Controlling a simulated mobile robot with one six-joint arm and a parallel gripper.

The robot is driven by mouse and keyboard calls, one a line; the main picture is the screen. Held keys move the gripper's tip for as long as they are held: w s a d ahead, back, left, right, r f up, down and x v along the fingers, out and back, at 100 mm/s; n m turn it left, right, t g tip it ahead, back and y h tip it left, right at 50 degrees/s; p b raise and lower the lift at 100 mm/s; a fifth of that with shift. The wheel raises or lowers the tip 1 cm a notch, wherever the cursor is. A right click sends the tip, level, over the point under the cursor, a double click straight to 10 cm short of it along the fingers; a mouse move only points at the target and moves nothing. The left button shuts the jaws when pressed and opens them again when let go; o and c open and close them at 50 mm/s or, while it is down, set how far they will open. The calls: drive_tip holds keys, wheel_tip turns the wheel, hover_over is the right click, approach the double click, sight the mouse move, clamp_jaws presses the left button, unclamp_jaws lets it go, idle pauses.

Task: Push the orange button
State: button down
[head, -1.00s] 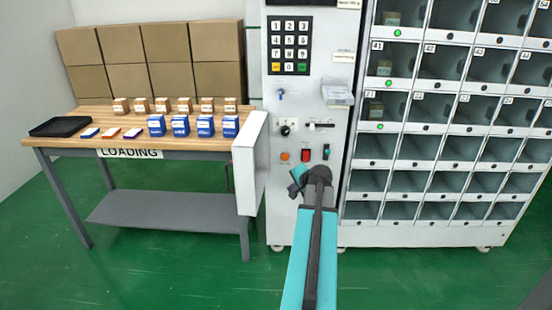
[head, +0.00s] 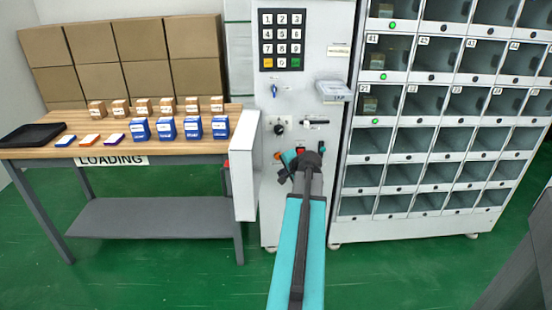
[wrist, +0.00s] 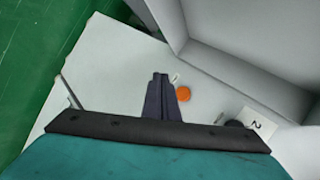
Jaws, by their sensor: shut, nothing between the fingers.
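The orange button (wrist: 183,94) is a small round knob on the white machine panel, just right of my gripper's fingertips in the wrist view. In the head view the orange button (head: 278,155) shows at the left of the lower panel, just above my gripper (head: 285,173). In the wrist view my gripper (wrist: 161,78) is shut and empty, its dark fingers together and pointing at the panel. I cannot tell whether the fingertips touch the panel.
A red switch (head: 300,151) sits right of the button. The open white panel door (head: 244,170) stands to the left. A wooden table (head: 120,153) with boxes is further left. The locker cabinet (head: 362,143) is at the right. Green floor is clear in front.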

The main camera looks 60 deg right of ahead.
drive_tip(key=shift+w+d, duration=0.1)
drive_tip(key=shift+w, duration=0.05)
drive_tip(key=w+d, duration=0.5)
drive_tip(key=d, duration=0.2)
idle(0.6)
drive_tip(key=shift+w+d, duration=0.4)
drive_tip(key=shift+d, duration=0.25)
idle(3.1)
drive_tip(key=shift+s+a, duration=0.1)
drive_tip(key=shift+a, duration=0.05)
drive_tip(key=shift+s+a+p, duration=0.35)
drive_tip(key=shift+a, duration=0.25)
drive_tip(key=shift+a, duration=0.1)
idle(0.4)
drive_tip(key=shift+s+a+p, duration=0.15)
drive_tip(key=shift+s+a, duration=0.6)
drive_tip(key=shift+a, duration=0.25)
drive_tip(key=shift+s+a+p, duration=0.15)
drive_tip(key=shift+s+a, duration=0.55)
drive_tip(key=shift+a, duration=0.25)
